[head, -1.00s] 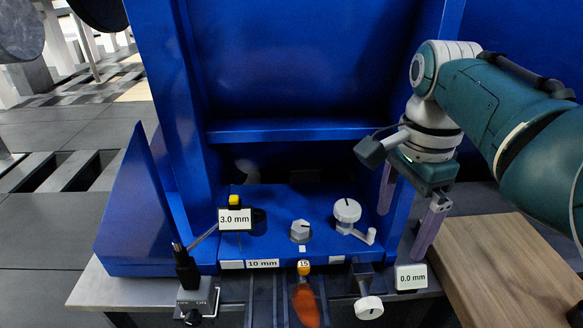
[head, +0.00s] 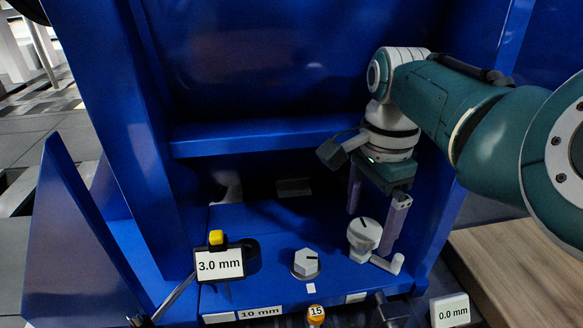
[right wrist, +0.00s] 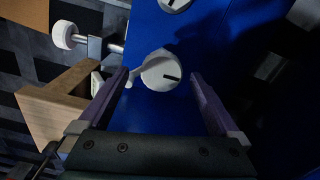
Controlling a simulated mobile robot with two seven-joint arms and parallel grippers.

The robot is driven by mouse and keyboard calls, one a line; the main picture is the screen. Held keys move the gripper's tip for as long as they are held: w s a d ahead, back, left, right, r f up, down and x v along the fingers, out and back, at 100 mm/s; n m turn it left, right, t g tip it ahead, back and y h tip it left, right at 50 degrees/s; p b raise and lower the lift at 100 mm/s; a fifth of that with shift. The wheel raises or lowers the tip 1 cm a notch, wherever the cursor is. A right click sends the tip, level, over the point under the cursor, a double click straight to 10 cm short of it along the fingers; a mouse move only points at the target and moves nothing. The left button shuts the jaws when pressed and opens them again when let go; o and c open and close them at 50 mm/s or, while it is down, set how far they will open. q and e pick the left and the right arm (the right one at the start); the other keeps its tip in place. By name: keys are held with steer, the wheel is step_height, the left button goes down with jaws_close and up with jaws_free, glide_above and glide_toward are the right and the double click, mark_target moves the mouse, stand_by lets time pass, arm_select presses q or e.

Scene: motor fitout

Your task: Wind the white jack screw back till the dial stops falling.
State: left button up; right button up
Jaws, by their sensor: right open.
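The white jack screw (head: 364,233) has a round head with a black mark and a small side crank. It stands upright on the blue base. My right gripper (head: 373,228) is open, pointing down over it. In the right wrist view the jack screw (right wrist: 161,71) shows between the two purple fingertips (right wrist: 160,75), with the crank toward the left finger. I cannot tell whether the fingers touch it. The dial tag (head: 220,265) at the left reads 3.0 mm. My left gripper is not in view.
A grey hex bolt (head: 306,263) stands left of the jack screw. A second tag (head: 451,311) reads 0.0 mm, by a wooden block (head: 520,260). Blue walls and a cross beam (head: 265,137) close in around the right hand. A white side knob (right wrist: 64,35) sticks out at the front.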

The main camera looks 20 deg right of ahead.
steer(key=shift+w+f, duration=0.1)
steer(key=shift+f, duration=0.6)
steer(key=c, duration=1.4)
